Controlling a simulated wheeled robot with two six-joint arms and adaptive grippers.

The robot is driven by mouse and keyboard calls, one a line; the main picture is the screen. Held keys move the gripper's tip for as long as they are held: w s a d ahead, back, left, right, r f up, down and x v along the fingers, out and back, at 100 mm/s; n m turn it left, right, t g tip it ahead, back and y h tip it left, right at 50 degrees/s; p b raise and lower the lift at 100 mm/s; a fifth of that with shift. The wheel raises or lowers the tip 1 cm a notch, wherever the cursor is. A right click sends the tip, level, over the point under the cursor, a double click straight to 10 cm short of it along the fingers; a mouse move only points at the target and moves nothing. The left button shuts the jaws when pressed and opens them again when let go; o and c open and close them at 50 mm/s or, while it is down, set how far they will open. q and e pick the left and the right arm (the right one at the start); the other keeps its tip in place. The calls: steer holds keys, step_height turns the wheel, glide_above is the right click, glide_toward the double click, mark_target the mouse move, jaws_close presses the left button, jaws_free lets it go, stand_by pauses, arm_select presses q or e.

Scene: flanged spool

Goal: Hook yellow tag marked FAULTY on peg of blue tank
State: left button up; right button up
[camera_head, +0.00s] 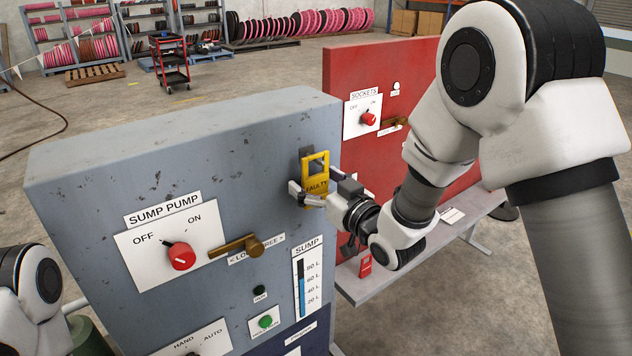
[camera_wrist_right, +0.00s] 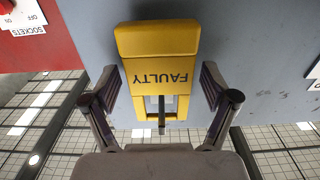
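The yellow tag marked FAULTY (camera_head: 316,184) is at the upper right of the front of the blue-grey SUMP PUMP cabinet (camera_head: 95,205). In the right wrist view the tag (camera_wrist_right: 158,45) appears upside down, its slot around a dark peg (camera_wrist_right: 161,115). My right gripper (camera_head: 306,194) is at the tag. In the wrist view its two fingers (camera_wrist_right: 160,85) stand either side of the tag, with a narrow gap seeming to show at each side. No blue tank shape is seen, only this cabinet. My left arm shows at the lower left; its gripper is out of view.
The cabinet front carries a red knob (camera_head: 181,257), a brass lever (camera_head: 236,247), a SUMP gauge (camera_head: 300,288) and a green button (camera_head: 265,321). A red SOCKETS cabinet (camera_head: 430,75) stands behind my right arm, with a grey bench (camera_head: 470,222) below it.

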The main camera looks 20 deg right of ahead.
steer(key=v, duration=0.8)
steer(key=s+f+m+g+h+b, duration=0.1)
steer(key=s+f+g+b, duration=0.25)
steer(key=f, duration=0.95)
steer(key=s+d+f+g+h+b, duration=0.1)
steer(key=s+f+g+b, duration=0.2)
steer(key=f, duration=1.1)
steer(key=s+f+m+g+h+b, duration=0.1)
steer(key=s+f+b, duration=0.25)
steer(key=f, duration=0.95)
steer(key=s+d+f+m+g+h+b, duration=0.1)
steer(key=s+d+f+g, duration=0.1)
steer(key=s+f+g, duration=0.2)
steer(key=s+d+f+m+g+h+b, duration=0.1)
steer(key=s+f+g, duration=0.4)
steer(key=s+f, duration=0.6)
steer(key=s+d+h+b, duration=0.1)
steer(key=s, duration=0.4)
steer(key=shift+d, duration=0.25)
steer(key=shift+g, duration=0.25)
